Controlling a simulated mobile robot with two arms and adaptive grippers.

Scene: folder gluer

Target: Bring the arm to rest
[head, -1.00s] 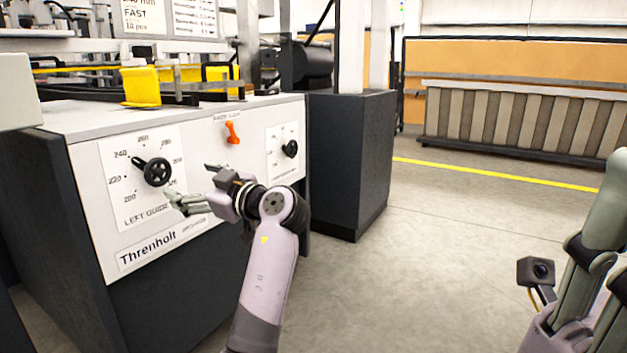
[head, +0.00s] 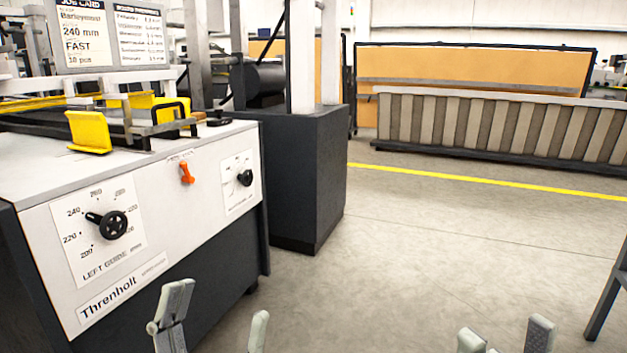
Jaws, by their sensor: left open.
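My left gripper (head: 213,322) is at the bottom edge, below and in front of the machine's control panel (head: 150,262). Its two fingers are spread, with nothing between them, and it touches nothing that I can see. My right gripper (head: 505,338) shows only its fingertips at the bottom right, set apart and empty. The rest of both arms is out of view.
The panel also has an orange lever (head: 186,173) and a smaller black knob (head: 244,178). Yellow guides (head: 88,131) and a job card (head: 82,35) are above. A dark cabinet (head: 300,180) stands behind.

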